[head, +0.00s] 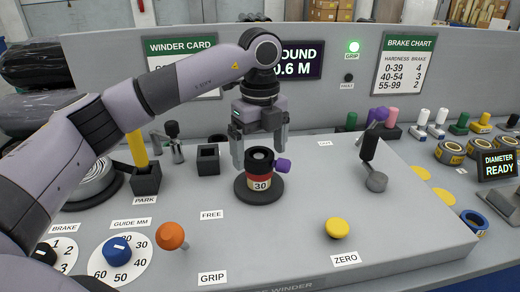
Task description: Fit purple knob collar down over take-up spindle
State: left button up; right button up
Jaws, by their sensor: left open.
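The dark collar (260,158) with its purple knob (283,165) sits at the top of an upright roll (260,184) marked 30, with a red and cream band. The knob sticks out to the right. The take-up spindle is mostly hidden inside; I cannot tell how far down the collar sits. The roll stands on a round black base (244,193) on the grey deck. My left gripper (260,155) points down over the collar, open, one finger to each side, with no clear contact. My right gripper is not in view.
An orange knob (171,236) and a blue dial (117,249) are at front left. A yellow stick stands in the PARK holder (146,181). The front middle deck is clear.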

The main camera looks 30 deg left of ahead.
pick_arm(q)
notch_tip(320, 180, up, 7)
jog(key=shift+f, duration=0.2)
dwell(0.6)
